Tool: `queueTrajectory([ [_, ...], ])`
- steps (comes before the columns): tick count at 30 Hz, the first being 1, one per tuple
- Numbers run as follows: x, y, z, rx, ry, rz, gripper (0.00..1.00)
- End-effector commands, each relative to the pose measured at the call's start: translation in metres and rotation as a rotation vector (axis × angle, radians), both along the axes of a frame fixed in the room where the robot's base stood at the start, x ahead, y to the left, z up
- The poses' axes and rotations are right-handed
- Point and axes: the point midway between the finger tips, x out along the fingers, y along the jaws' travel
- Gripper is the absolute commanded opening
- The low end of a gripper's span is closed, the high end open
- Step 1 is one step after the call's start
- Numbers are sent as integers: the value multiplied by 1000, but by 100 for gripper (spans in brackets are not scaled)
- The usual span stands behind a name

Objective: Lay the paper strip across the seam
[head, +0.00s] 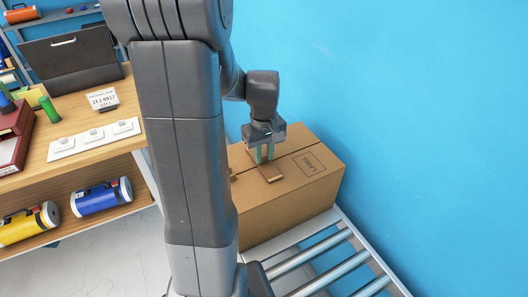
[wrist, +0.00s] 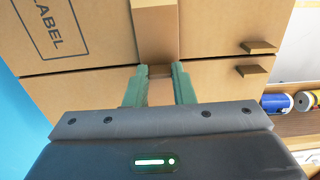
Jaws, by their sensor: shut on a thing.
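A cardboard box (head: 292,197) stands beside the blue wall, with "LABEL" printed on its top. The seam (wrist: 60,72) runs across the box top as a dark line in the wrist view. The brown paper strip (wrist: 155,30) reaches from between my fingers over the box top, crosswise to the seam's line. It also shows below my gripper in the head view (head: 270,173). My gripper (head: 264,154) is over the box top, its green fingers shut on the strip's near end (wrist: 159,72). Whether the strip lies flat against the cardboard is unclear.
Two small brown tabs (wrist: 258,47) stick up on either side of the seam. Metal rollers (head: 325,270) are in front of the box. A wooden bench (head: 110,158) with switches, a binder and coloured cylinders stands left. The blue wall (head: 430,100) closes the right side.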

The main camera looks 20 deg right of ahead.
Motion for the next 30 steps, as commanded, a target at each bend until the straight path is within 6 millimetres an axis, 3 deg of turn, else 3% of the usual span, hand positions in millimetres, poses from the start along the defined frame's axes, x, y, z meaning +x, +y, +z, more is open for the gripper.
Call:
queueTrajectory([
  [10, 0, 0, -5, 0, -1, 0, 1],
  [11, 0, 0, -3, -1, -1, 0, 28],
  [13, 0, 0, -3, -1, -1, 0, 42],
  [14, 0, 0, -3, -1, -1, 0, 44],
  [23, 0, 0, -1, -1, -1, 0, 44],
  [26, 1, 0, 7, -2, -3, 0, 44],
  [30, 1, -1, 32, -3, -6, 0, 44],
])
